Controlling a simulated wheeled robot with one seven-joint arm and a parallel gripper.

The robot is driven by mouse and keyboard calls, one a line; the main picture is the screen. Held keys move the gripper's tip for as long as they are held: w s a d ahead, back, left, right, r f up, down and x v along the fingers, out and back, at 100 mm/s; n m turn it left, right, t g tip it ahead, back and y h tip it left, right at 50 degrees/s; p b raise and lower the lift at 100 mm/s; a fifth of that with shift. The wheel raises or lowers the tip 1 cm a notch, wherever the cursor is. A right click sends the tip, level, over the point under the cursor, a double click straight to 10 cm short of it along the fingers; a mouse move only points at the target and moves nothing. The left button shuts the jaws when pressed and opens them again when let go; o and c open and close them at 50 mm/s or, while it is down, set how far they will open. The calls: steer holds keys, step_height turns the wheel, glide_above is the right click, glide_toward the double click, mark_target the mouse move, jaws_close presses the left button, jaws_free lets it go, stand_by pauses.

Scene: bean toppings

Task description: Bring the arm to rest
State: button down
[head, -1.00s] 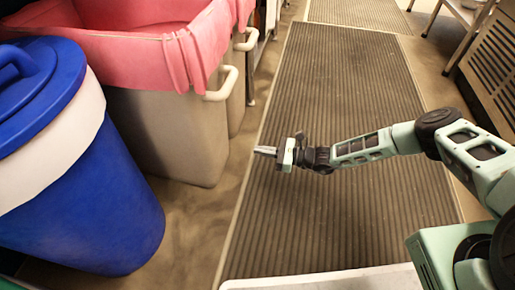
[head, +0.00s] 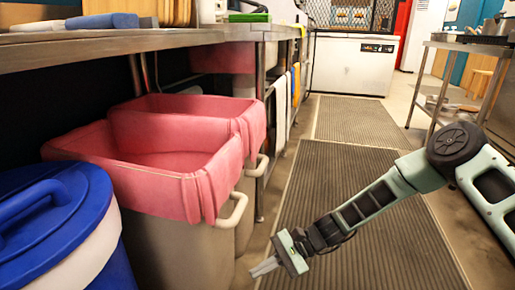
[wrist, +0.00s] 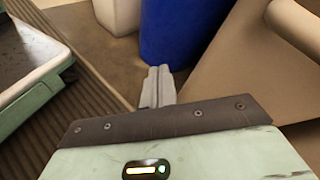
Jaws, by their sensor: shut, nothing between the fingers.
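My gripper (head: 266,267) is at the lower middle of the head view, with its fingers together and nothing between them. It points down and to the left over the floor, in front of the pink-lined bins. In the wrist view my gripper (wrist: 158,85) shows its two grey fingers side by side and touching. My arm reaches in from the right side of the head view, with its elbow raised.
Bins with pink liners (head: 150,165) stand left of my gripper, under a metal counter (head: 120,40). A blue lidded barrel (head: 60,225) is at the lower left. Ribbed mats (head: 350,210) run along the open aisle. A metal rack (head: 470,45) stands at the right.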

steer(key=s+d+r+n+t+h+p, duration=0.25)
steer(key=s+d+r+n+h, duration=0.2)
steer(key=s+r, duration=0.4)
steer(key=s+d+r+n+t+h+p, duration=0.1)
steer(key=s+d+r+n+h+p, duration=0.4)
steer(key=r, duration=0.7)
steer(key=s+d+r+n+t+h+p, duration=0.1)
steer(key=s+d+r+n+t+h, duration=0.2)
steer(key=s+r+n, duration=0.55)
step_height(320, 180, up, 39)
steer(key=m+g+p, duration=0.1)
steer(key=m+p, duration=0.1)
steer(key=p, duration=3.5)
steer(key=shift+d+r+p, duration=0.2)
steer(key=shift+d+p, duration=0.15)
steer(key=shift+g, duration=0.25)
